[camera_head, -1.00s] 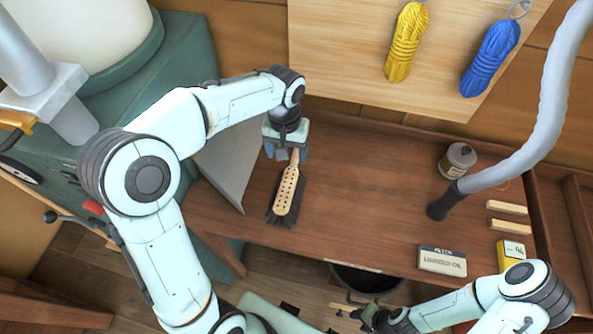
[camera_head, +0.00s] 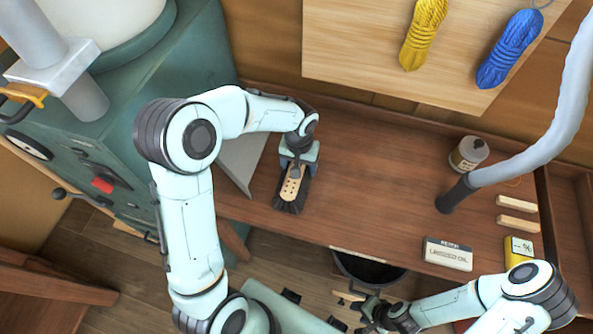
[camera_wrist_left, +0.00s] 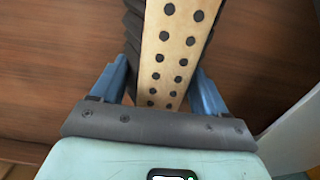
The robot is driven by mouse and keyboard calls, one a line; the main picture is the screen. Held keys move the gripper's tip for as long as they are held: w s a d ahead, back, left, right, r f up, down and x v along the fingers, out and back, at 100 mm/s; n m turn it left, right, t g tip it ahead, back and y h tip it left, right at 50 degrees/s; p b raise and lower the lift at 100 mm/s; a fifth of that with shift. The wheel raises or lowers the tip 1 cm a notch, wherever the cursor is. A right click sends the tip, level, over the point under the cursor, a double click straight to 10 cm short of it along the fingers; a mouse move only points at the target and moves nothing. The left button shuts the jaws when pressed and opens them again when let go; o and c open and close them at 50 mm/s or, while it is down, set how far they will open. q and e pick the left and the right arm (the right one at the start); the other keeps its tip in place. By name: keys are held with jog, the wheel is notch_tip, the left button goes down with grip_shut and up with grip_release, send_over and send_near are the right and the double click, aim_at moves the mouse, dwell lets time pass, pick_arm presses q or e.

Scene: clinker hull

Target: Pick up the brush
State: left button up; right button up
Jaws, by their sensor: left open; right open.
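The brush (camera_head: 291,190) lies on the wooden bench (camera_head: 370,190), with a light wooden back dotted with dark holes and dark bristles along its sides. My left gripper (camera_head: 297,165) is directly over its upper end in the head view and hides that end. In the left wrist view the brush (camera_wrist_left: 172,50) runs between the two blue fingers of the left gripper (camera_wrist_left: 160,90), which are open on either side of it. My right gripper (camera_head: 368,312) is open and empty, low in front of the bench's front edge.
A grey metal sheet (camera_head: 240,160) stands just left of the brush. A linseed oil box (camera_head: 447,254), a grey can (camera_head: 468,154), a yellow box (camera_head: 519,251) and a grey hose (camera_head: 530,150) are at the right. A dark bucket (camera_head: 368,268) is below the front edge.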

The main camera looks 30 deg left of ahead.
pick_arm(q)
jog(key=c, duration=1.1)
jog(key=shift+r, duration=0.1)
jog(key=shift+c, duration=0.2)
notch_tip(320, 180, up, 20)
jog(key=p, duration=0.2)
pick_arm(e)
jog(key=shift+w+r, duration=1.15)
jog(key=shift+r, duration=0.1)
